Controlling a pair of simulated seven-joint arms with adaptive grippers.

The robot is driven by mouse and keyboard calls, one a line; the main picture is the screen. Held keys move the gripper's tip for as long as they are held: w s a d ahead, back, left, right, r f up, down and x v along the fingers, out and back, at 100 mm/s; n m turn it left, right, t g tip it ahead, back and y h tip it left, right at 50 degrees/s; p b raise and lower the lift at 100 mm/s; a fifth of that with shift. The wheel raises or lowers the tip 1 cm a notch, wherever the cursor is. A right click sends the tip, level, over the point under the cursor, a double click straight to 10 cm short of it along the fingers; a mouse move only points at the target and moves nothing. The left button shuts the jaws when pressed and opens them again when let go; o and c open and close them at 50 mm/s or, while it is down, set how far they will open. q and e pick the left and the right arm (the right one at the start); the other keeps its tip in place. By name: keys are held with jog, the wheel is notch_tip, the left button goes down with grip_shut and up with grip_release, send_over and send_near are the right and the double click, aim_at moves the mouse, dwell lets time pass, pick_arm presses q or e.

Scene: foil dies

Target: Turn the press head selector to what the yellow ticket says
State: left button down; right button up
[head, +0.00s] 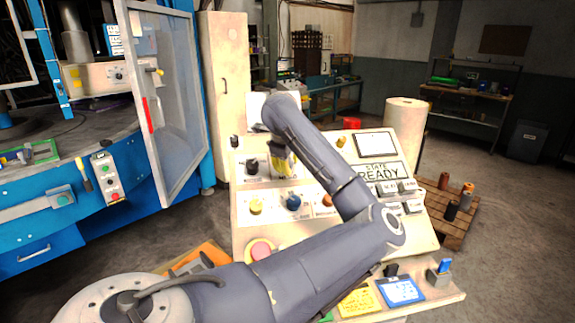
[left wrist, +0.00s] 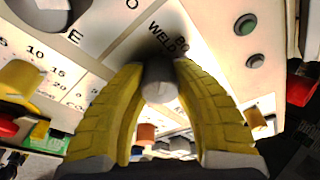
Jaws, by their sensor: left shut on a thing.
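My left gripper (head: 283,172) is at the upper part of the sloped control panel (head: 285,232), its yellow fingers against the panel face. In the left wrist view the fingers (left wrist: 160,85) are closed around a grey knob (left wrist: 158,82). The printed labels "WELD" and one starting "BO" lie just beyond the knob; its pointer is not clear. The head view hides this knob behind the gripper. The yellow ticket (head: 358,303) lies on the front ledge of the panel, its writing too small to read. My right gripper is not in view.
A black knob (head: 253,166), a yellow knob (head: 256,206), a blue knob (head: 293,202) and an orange knob (head: 327,200) sit near the gripper. A large red button (head: 261,249) is lower left. A blue ticket (head: 402,290) lies beside the yellow one. The display (head: 380,172) reads "READY".

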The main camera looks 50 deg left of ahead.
pick_arm(q)
jog(key=shift+f+n, duration=0.1)
jog(key=shift+n, duration=0.3)
jog(key=shift+d, duration=0.1)
jog(key=c, duration=0.9)
grip_release()
jog(key=shift+c, duration=0.2)
jog(key=v, duration=1.2)
